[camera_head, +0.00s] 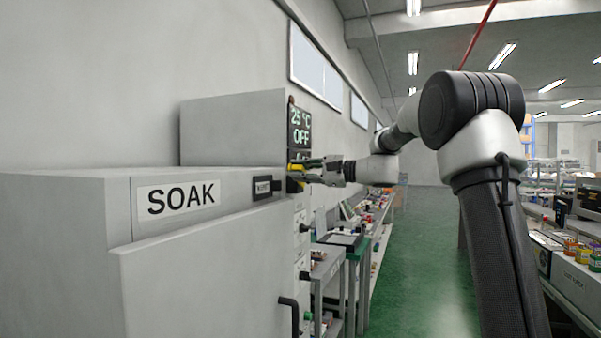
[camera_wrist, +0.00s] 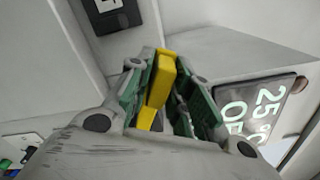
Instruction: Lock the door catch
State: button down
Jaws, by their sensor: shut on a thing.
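The door catch (camera_wrist: 160,80) is a yellow lever between my gripper's green-padded fingers in the wrist view. In the head view its yellow part (camera_head: 296,167) shows at the right edge of the grey SOAK cabinet (camera_head: 60,225). My gripper (camera_head: 308,172) reaches it from the right, and its fingers are shut around the lever; it also fills the middle of the wrist view (camera_wrist: 165,92). The fingers hide part of the lever and its mount.
A display reading 25 °C OFF (camera_head: 300,128) stands just behind the catch; it also shows in the wrist view (camera_wrist: 255,110). A small dark label plate (camera_head: 266,188) sits left of the catch. Benches with parts (camera_head: 350,240) line the wall. The green floor aisle (camera_head: 425,260) is open.

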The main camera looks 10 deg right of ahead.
aim_at(291, 207)
jog(key=shift+f, duration=0.15)
notch_tip(291, 207, down, 9)
jog(key=n, duration=1)
jog(key=shift+s+n, duration=0.1)
jog(key=shift+n, duration=0.3)
jog(key=shift+w+d+f+n, duration=0.25)
jog(key=shift+f+n, duration=0.25)
jog(key=shift+n, duration=0.25)
jog(key=shift+w+d+f+n, duration=0.1)
jog(key=shift+w+f+n, duration=0.2)
jog(key=shift+f+n, duration=0.35)
jog(key=shift+r, duration=0.1)
jog(key=c, duration=1.4)
grip_release()
jog(key=shift+d, duration=0.1)
